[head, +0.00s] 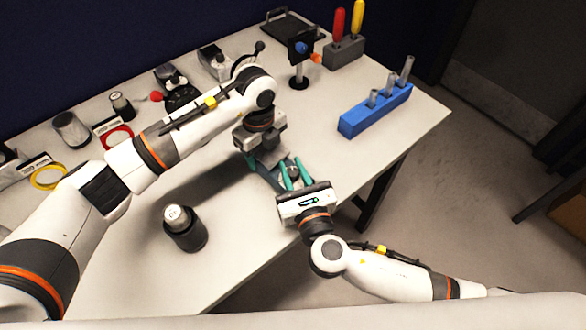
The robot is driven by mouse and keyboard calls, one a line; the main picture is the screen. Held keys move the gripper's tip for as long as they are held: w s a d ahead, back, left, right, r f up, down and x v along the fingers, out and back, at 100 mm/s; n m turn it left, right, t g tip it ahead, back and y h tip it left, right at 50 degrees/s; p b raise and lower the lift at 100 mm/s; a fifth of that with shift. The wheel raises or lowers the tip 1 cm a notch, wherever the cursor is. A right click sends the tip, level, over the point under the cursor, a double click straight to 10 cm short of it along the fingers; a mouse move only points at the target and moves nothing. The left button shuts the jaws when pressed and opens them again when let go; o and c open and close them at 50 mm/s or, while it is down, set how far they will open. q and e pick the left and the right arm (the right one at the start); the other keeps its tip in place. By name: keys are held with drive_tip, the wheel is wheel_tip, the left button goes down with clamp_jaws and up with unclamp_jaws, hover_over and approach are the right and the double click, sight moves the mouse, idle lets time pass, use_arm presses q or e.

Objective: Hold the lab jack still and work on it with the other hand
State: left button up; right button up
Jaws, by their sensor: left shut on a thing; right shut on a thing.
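The lab jack (268,179) is a small blue-grey device on the white table, near its right front edge. Much of it is hidden by my two grippers. My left gripper (263,158) reaches down from behind and is shut on the jack's body; its fingertips are mostly hidden. My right gripper (292,176) comes from the front with teal fingers pointing away from me. They are shut around a dark rounded part at the jack's right side, which looks like its knob.
A dark jar (185,230) stands front left. Instruments and tape rolls line the back. The table's front edge is close to the jack.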

drive_tip(key=shift+r+m+t+h, duration=0.15)
drive_tip(key=shift+m+h, duration=0.95)
drive_tip(key=shift+h, duration=0.6)
drive_tip(key=shift+f+m+t+h, duration=0.15)
drive_tip(key=shift+m+h, duration=0.95)
drive_tip(key=shift+h, duration=0.6)
drive_tip(key=shift+r, duration=0.1)
use_arm(q)
drive_tip(key=shift+s, duration=0.1)
use_arm(e)
drive_tip(key=o, duration=1)
